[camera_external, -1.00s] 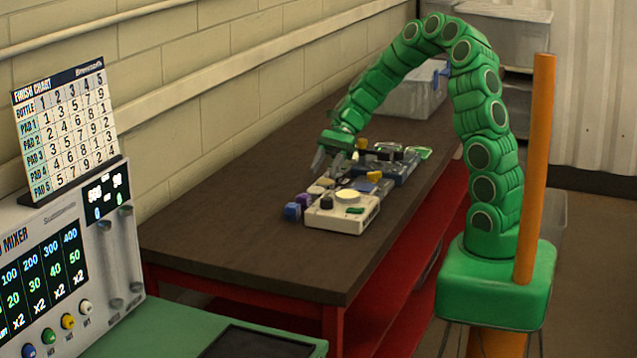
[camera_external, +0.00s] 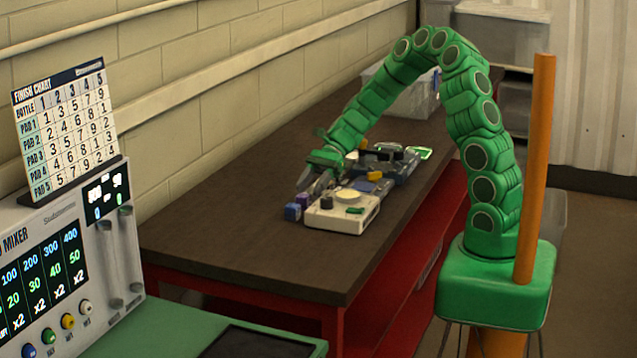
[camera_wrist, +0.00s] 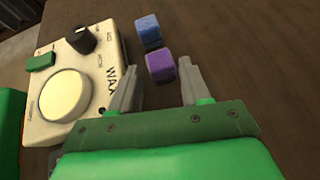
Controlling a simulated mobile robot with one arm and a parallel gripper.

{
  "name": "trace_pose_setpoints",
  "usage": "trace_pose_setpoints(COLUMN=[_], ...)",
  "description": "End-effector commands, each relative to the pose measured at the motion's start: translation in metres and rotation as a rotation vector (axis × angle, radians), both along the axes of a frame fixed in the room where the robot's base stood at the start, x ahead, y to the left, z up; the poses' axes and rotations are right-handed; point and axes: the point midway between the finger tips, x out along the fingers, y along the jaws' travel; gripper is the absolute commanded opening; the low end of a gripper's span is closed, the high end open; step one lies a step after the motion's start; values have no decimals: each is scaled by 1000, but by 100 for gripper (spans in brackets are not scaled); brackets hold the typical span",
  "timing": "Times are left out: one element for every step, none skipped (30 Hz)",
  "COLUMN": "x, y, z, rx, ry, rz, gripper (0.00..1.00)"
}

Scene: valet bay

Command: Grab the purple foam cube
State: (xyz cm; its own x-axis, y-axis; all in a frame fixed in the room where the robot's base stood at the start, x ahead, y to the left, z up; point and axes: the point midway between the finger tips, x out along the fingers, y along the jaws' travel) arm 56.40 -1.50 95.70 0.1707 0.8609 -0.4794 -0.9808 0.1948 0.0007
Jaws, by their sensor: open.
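The purple foam cube (camera_wrist: 160,66) lies on the dark bench top, just beyond the gap between my fingertips in the wrist view. In the external view the purple cube (camera_external: 304,200) shows partly, beside the blue cube. My gripper (camera_wrist: 158,78) is open, with one grey finger to the left of the purple cube and the other to its right. In the external view my gripper (camera_external: 311,184) is low over the bench, just behind the cubes. I cannot tell whether a finger touches the cube.
A blue cube (camera_wrist: 148,32) sits right beyond the purple one. A cream WAX box (camera_wrist: 72,85) with a dial and knob stands close to my left finger. More devices (camera_external: 390,160) and a grey bin (camera_external: 405,95) are further back. The near bench (camera_external: 230,250) is clear.

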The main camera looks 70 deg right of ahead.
Motion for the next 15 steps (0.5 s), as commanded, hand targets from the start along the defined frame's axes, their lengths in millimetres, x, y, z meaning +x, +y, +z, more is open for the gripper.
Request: trace_pose_setpoints(x=[1, 2, 3, 3, 4, 4, 4, 4, 4, 4, 4, 4, 4, 4, 4], y=[7, 10, 13, 16, 17, 19, 19, 20, 19, 19, 19, 19, 19, 19, 19], z=[-4, -5, -7, -8, -9, -10, -10, -10, -11, -10, -10, -11, -11, -11, -11], rx=[0, 0, 0, 0, 1, 1, 1, 1, 0, 0, 0, 0, 0, 0, 0], ry=[1, 0, 0, 0, -1, -1, -1, -1, -1, -1, -1, -1, -1, -1, -1], rz=[2, 1, 1, 0, 0, 0, 0, 0, 0, 0, 0, 0, 0, 0, 0], gripper=[46, 46, 46, 46, 46, 46, 46, 46, 46, 46, 46, 46, 43, 39, 33])
